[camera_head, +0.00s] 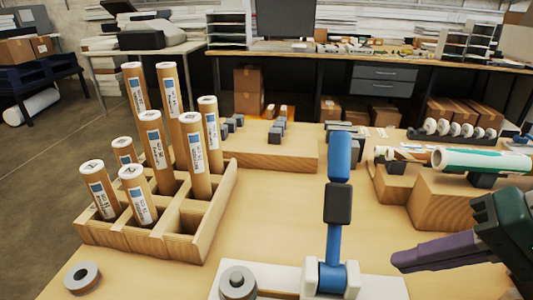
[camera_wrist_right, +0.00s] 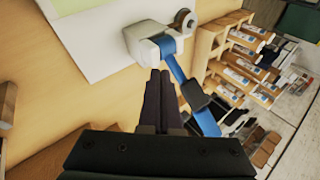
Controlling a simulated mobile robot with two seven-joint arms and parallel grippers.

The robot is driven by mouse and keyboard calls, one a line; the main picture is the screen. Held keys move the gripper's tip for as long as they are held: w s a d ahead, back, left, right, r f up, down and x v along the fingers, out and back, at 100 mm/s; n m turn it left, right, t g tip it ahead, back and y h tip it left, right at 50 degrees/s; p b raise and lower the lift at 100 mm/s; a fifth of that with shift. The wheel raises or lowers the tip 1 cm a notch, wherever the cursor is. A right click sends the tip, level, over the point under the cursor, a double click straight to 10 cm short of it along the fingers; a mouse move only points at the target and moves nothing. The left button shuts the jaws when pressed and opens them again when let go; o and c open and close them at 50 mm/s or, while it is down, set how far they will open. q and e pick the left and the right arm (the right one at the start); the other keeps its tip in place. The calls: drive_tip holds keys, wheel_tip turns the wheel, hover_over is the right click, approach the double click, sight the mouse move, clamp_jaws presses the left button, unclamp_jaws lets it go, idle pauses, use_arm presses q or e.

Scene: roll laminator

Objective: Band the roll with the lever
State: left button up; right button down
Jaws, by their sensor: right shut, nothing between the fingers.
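The lever (camera_head: 335,240) is a blue bar with a dark collar. It stands up from a white base unit (camera_head: 312,280) at the front middle. The lever also shows in the right wrist view (camera_wrist_right: 176,70), just right of the fingers. A white and green roll (camera_head: 480,161) lies across wooden supports at the right. My right gripper (camera_head: 396,262) is right of the lever and apart from it. Its dark purple fingers are together and empty, and they show in the wrist view (camera_wrist_right: 160,76). My left gripper is not in view.
A wooden rack (camera_head: 215,225) holds several upright labelled tubes at the left. A grey ring (camera_head: 83,277) lies at the front left, and a grey spool (camera_head: 238,283) sits left of the lever. Table between rack and lever is clear. A wooden block (camera_head: 270,158) stands behind.

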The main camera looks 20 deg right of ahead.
sight(337, 201)
drive_tip(key=w+d+r+m+t+b, duration=0.5)
drive_tip(key=w+d+m, duration=0.4)
drive_tip(key=d+m, duration=0.15)
drive_tip(key=a+r+b+x, duration=0.1)
drive_tip(key=x, duration=0.9)
use_arm(q)
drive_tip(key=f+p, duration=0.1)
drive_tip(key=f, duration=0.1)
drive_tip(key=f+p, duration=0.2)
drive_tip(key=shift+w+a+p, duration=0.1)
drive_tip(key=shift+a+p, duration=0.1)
drive_tip(key=shift+p, duration=0.1)
use_arm(e)
drive_tip(key=s+a+r, duration=0.2)
drive_tip(key=a, duration=0.1)
drive_tip(key=shift+d, duration=0.1)
